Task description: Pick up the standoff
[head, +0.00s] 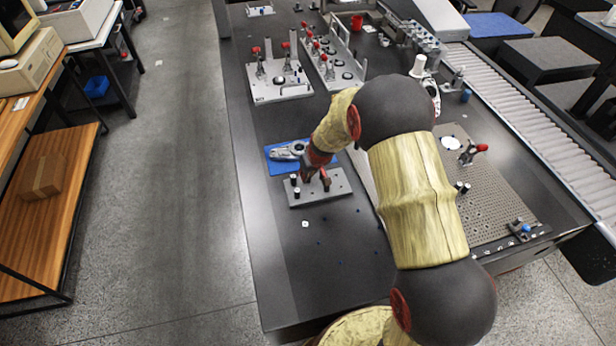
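A grey metal plate (337,187) lies on the dark table. Two small dark upright posts with light tops, which look like standoffs, stand at its left end: one farther back (293,179) and one nearer (297,192). I cannot tell which one the task means. My gripper (317,182) reaches down over the middle of the plate, just right of these posts. Its reddish fingers look spread apart, with nothing clearly seen between them. My forearm and wrist hide part of the plate's back edge and the area behind it.
A blue mat (275,164) with a grey metal part (288,151) lies directly behind the plate. Clamp fixtures (279,85) stand farther back. A perforated plate (487,205) with a red-handled clamp lies to the right. A small white piece (305,224) lies in front on mostly clear table.

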